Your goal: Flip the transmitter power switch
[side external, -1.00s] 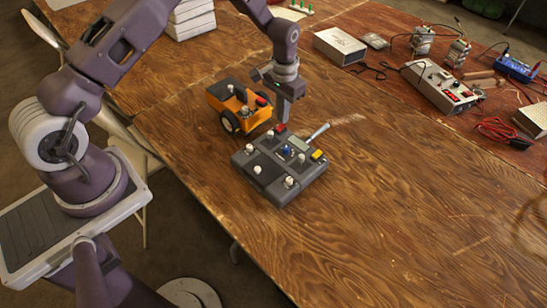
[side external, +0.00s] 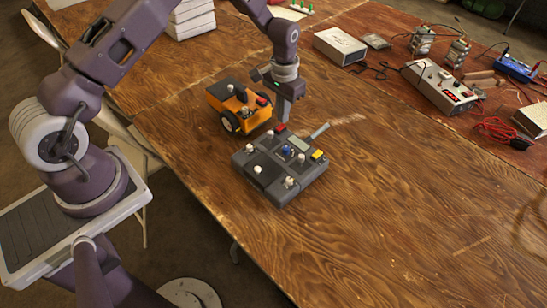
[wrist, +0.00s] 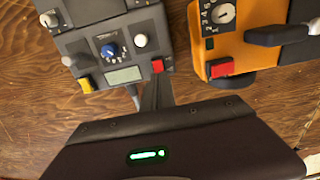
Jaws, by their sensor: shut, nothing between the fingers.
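The transmitter (side external: 268,182) is a dark grey box on the wooden table, with white knobs, a blue knob (wrist: 109,50), a small display (wrist: 123,75) and an antenna. A red switch (side external: 280,127) sits at its far edge and a yellow one (side external: 318,155) at its right corner. In the wrist view the red switch (wrist: 157,65) is just beyond my fingertips and the yellow one (wrist: 86,84) is to the left. My gripper (side external: 283,121) is shut and empty, pointing down right by the red switch. I cannot tell whether it touches the switch, nor the switch's position.
An orange wheeled vehicle (side external: 227,100) with its own red switch (wrist: 221,68) stands close beside the transmitter and my gripper. A white box (side external: 340,46), a grey power unit (side external: 440,86) and cables lie at the back right. The table in front right is clear.

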